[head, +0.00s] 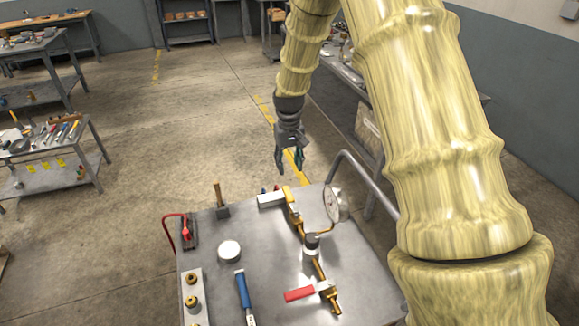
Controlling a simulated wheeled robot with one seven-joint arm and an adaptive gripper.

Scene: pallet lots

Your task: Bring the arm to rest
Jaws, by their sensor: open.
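My arm (420,110) runs down the right side of the head view in a pale yellow, wood-grained covering and bends over at the top. My gripper (289,165) hangs from it, pointing down, with its dark fingers apart. Nothing shows between the fingers. The gripper appears in front of the floor, above the far edge of the metal cart (265,265) in the picture, and touches nothing that I can see.
The cart bears a brass valve assembly with a red handle (300,294), a pressure gauge (332,204), a blue-handled tool (243,290) and a white round piece (229,250). A workbench (345,95) stands behind the arm. A tool cart (50,145) stands left. Open floor (180,120) lies between.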

